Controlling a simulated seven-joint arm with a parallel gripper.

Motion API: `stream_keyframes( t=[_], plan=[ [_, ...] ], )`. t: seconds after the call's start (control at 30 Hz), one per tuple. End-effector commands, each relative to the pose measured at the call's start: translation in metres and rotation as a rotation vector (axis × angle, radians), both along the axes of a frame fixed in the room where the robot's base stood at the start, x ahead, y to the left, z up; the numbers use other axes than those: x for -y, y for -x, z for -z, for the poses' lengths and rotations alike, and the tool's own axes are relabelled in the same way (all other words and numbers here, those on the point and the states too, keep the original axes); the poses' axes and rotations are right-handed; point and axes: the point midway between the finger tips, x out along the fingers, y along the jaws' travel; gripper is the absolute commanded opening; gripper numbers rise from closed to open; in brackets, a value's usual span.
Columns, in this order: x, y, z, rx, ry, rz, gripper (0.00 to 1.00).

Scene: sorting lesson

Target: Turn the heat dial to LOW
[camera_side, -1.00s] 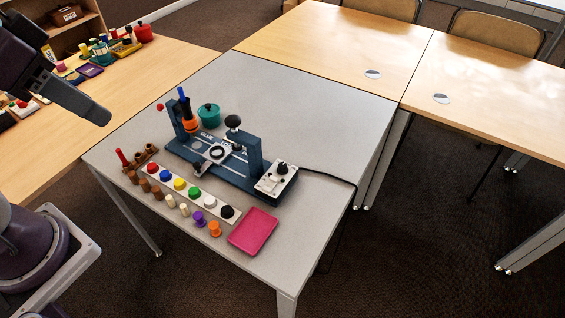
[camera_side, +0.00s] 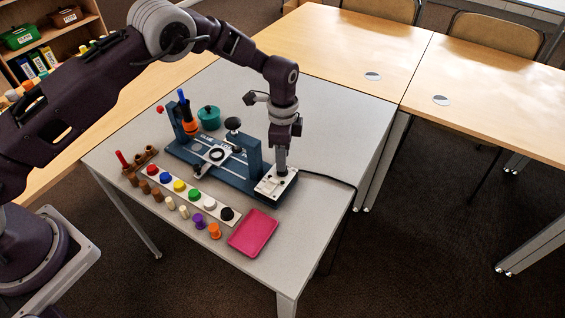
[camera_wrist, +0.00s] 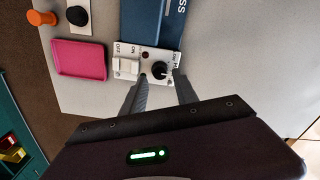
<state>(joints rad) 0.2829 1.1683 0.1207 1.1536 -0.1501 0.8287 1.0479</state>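The heat dial (camera_wrist: 160,69) is a round black knob with a pale pointer mark. It sits on a white control panel (camera_wrist: 129,64) with an OFF/ON switch and a small red light. In the wrist view my gripper (camera_wrist: 162,78) is open, with one fingertip on each side of the dial and gaps visible between.
The panel is at the right end of a blue press stand (camera_side: 235,178). A pink tray (camera_side: 253,232) lies in front of it. A strip of coloured knobs (camera_side: 194,194) and several loose pegs are to the left. A black cable (camera_side: 335,180) runs off right.

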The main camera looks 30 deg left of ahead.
Motion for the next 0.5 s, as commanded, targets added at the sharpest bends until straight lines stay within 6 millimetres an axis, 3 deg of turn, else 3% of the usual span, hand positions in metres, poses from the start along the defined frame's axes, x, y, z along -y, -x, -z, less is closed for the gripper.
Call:
stream_keyframes(
  t=[0.2,0.47,0.5],
  plan=[
    [0.0,0.0,0.03,0.0,0.0,-0.001,0.35],
    [0.0,0.0,0.033,0.001,0.001,-0.003,0.35],
    [0.0,0.0,0.033,0.001,0.001,-0.003,0.3]
  ],
)
